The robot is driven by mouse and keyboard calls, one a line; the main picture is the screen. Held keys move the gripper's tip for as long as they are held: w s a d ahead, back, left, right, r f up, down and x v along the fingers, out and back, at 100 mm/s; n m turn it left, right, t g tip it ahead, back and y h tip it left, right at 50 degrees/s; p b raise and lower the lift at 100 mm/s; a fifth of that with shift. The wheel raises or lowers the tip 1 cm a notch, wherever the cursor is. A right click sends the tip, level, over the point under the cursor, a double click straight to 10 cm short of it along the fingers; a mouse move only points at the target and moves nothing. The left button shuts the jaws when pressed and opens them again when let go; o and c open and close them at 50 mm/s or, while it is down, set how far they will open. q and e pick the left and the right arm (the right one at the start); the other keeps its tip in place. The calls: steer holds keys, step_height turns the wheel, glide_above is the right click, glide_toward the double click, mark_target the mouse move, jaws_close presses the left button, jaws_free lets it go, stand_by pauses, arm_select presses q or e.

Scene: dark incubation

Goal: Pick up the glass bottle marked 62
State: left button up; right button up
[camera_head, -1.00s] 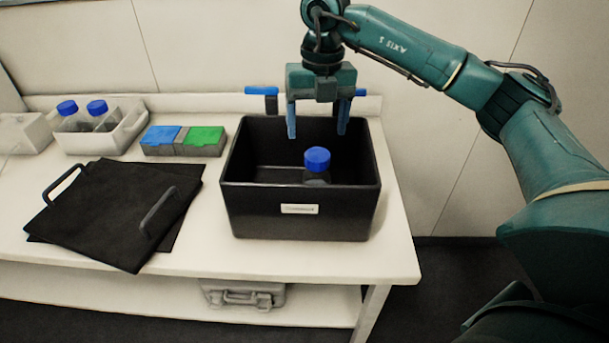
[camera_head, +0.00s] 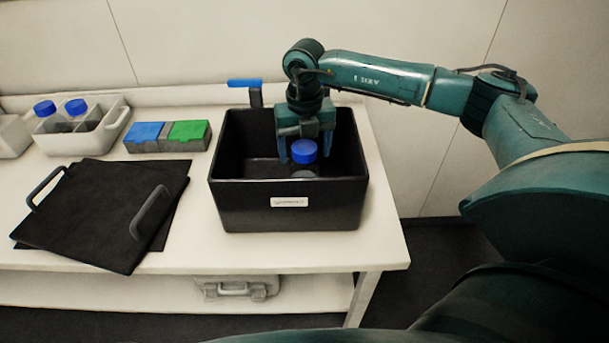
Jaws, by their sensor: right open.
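A glass bottle with a blue cap (camera_head: 304,151) stands upright in the black box (camera_head: 290,205). Only its cap and a little of its shoulder show; the box's front wall hides the rest, and no number can be read. My right gripper (camera_head: 304,157) points down inside the box, just behind the cap, with its blue fingers open on either side of it. The cap covers part of the gripper, so I cannot tell whether a finger touches the bottle. My left gripper is not in view.
A white tray (camera_head: 77,143) with two blue-capped bottles stands at the back left. Blue (camera_head: 146,136) and green (camera_head: 188,134) boxes lie beside it. A black lid with handles (camera_head: 95,213) lies left of the box. A blue-topped post (camera_head: 245,84) rises behind the box.

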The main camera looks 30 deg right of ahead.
steer(key=shift+f, duration=0.9)
steer(key=shift+r, duration=0.1)
jaws_close()
